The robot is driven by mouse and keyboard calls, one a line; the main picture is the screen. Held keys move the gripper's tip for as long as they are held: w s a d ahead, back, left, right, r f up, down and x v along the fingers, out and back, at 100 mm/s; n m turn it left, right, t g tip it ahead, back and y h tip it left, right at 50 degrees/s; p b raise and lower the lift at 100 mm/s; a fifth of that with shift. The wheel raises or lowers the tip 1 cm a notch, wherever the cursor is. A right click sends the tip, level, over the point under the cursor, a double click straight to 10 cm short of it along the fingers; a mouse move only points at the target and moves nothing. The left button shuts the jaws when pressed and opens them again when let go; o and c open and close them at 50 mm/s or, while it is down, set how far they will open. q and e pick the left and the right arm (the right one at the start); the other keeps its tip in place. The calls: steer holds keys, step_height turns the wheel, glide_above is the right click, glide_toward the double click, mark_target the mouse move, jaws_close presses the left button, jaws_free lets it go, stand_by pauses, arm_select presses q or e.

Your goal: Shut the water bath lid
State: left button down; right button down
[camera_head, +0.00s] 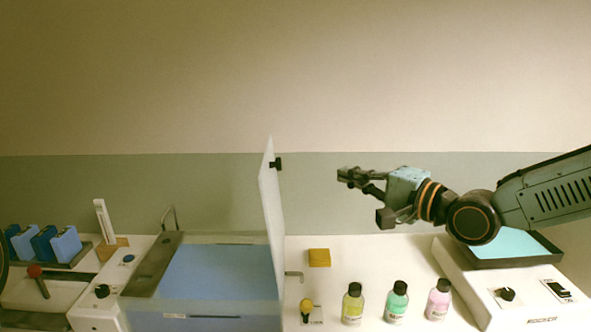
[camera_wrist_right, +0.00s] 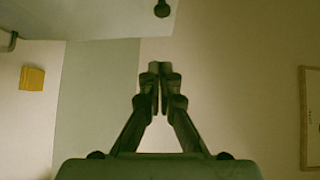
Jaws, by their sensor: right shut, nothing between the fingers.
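The water bath (camera_head: 180,308) stands left of centre on the bench, with blue water (camera_head: 215,270) showing in its open top. Its lid (camera_head: 270,220) stands upright, almost edge-on, at the bath's right side. A small black knob (camera_head: 277,164) sits near the lid's top, on its right face. My right gripper (camera_head: 343,175) is shut and empty in the air to the right of the lid, with a gap between them. In the right wrist view the shut fingertips (camera_wrist_right: 160,70) point toward the lid (camera_wrist_right: 90,18) and knob (camera_wrist_right: 162,9) at the top. My left gripper is not in view.
A yellow sponge (camera_head: 319,258) and three bottles, yellow (camera_head: 352,305), green (camera_head: 397,303) and pink (camera_head: 438,300), stand right of the bath. A device with a dark-framed plate (camera_head: 505,290) is at far right. Blue blocks (camera_head: 66,244) in a rack stand far left.

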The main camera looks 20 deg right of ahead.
steer(key=w+a+b, duration=0.1)
steer(key=w+a, duration=0.7)
steer(key=shift+w+a+f, duration=0.15)
steer(key=shift+a+f, duration=0.05)
steer(key=shift+a, duration=0.05)
stand_by(0.4)
steer(key=shift+d, duration=0.1)
stand_by(0.4)
